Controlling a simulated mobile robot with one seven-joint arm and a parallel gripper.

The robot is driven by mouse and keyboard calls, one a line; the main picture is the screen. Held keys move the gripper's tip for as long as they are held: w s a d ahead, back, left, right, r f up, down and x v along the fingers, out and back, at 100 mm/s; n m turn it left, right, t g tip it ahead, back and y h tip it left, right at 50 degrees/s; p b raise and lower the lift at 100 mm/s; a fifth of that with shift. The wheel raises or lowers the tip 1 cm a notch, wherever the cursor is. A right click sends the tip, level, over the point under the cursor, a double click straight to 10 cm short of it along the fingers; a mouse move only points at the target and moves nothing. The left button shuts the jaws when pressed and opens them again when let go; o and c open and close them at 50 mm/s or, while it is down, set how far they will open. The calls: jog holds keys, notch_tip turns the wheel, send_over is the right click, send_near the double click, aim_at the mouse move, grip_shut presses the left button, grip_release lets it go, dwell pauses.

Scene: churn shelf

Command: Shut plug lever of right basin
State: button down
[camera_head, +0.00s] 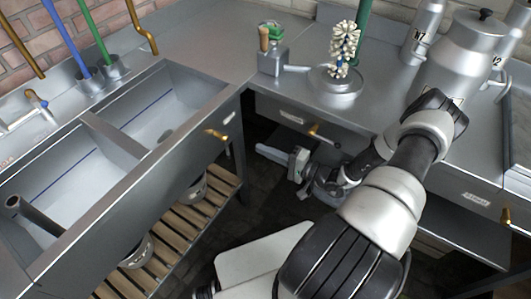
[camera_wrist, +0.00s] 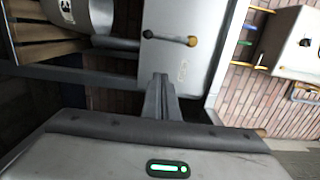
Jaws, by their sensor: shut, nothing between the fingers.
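The right basin (camera_head: 172,92) is the far compartment of the steel double sink. Its plug lever (camera_head: 217,135) is a small brass-coloured handle on the sink's front panel, near the right end. In the wrist view the lever (camera_wrist: 170,38) is a dark rod with a black knob at one end and a yellow knob at the other, lying across the grey panel. My gripper (camera_head: 262,150) is in front of the counter corner, to the right of and a little below the lever. In the wrist view its fingers (camera_wrist: 160,82) are together and empty, apart from the lever.
The left basin (camera_head: 62,180) holds a dark upright pipe. Buckets (camera_head: 138,250) stand on a slatted wooden rack (camera_head: 175,225) under the sink. The right counter (camera_head: 385,95) carries metal churns (camera_head: 468,55) and a dish with a brush. Dark open floor lies between the units.

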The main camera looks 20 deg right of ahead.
jog(key=w+a+b, duration=0.1)
jog(key=w+a, duration=0.2)
jog(key=a, duration=0.4)
jog(key=shift+w+a, duration=0.15)
jog(key=shift+a, duration=0.25)
